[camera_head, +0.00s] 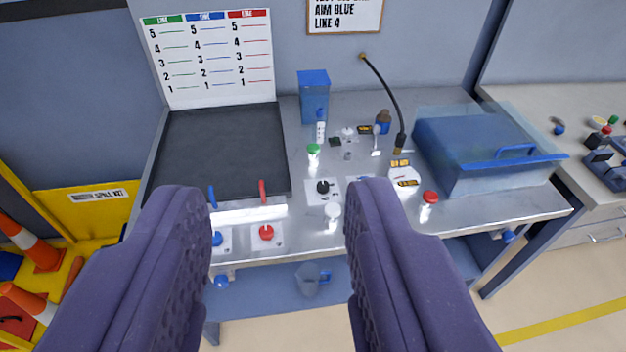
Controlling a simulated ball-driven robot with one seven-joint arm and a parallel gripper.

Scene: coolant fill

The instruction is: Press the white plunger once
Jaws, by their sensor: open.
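A small white knob, which looks like the white plunger (332,211), stands near the front edge of the metal bench, between my two fingers in the picture and closer to the right one. Another small white piece (348,132) stands farther back, and I cannot tell for sure which is the plunger. My gripper (280,200) is open and empty, its purple padded fingers wide apart. It is in front of and above the bench, apart from the knob. The right finger covers part of the bench front.
A black knob (323,187), red knob (266,232) and blue knob (217,239) sit nearby. Blue and red levers stand at the dark mat (215,150).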

